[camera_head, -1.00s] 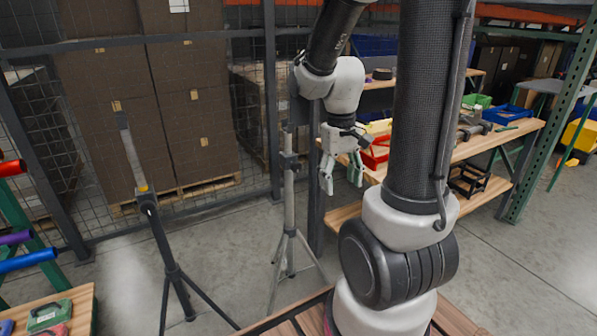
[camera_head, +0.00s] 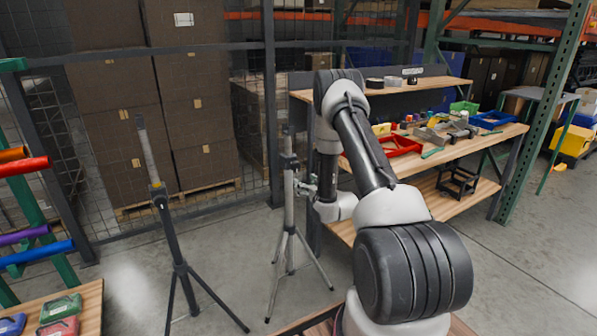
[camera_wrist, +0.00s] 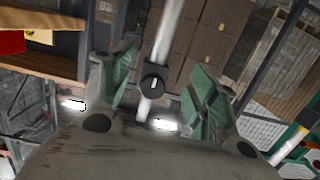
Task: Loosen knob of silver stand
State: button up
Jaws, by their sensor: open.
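The silver stand (camera_head: 289,215) is a tripod with a pale upright pole, standing left of my arm in the head view. In the wrist view its pole (camera_wrist: 165,45) runs tilted between my fingers, with a dark collar and knob (camera_wrist: 153,82) on it. My gripper (camera_head: 306,187) is beside the pole in the head view, small and partly hidden by the arm. In the wrist view my gripper (camera_wrist: 160,88) is open, with green finger pads on both sides of the knob. I see gaps between the pads and the knob.
A black tripod stand (camera_head: 170,235) with a silver top is to the left. A wooden workbench (camera_head: 470,150) with a red tray (camera_head: 396,146) and tools is behind my arm on the right. A wire fence (camera_head: 255,110) and stacked boxes (camera_head: 195,90) are behind the stands.

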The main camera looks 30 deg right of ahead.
aim_at(297, 168)
jog(key=shift+t, duration=0.9)
jog(key=w+r, duration=0.1)
jog(key=w, duration=0.1)
jog(key=w+r, duration=0.1)
jog(key=w, duration=0.2)
jog(key=w+r, duration=0.1)
jog(key=w, duration=0.2)
jog(key=shift+w+a+r, duration=0.1)
jog(key=shift+a+r, duration=0.1)
jog(key=shift+r, duration=0.2)
jog(key=c, duration=1)
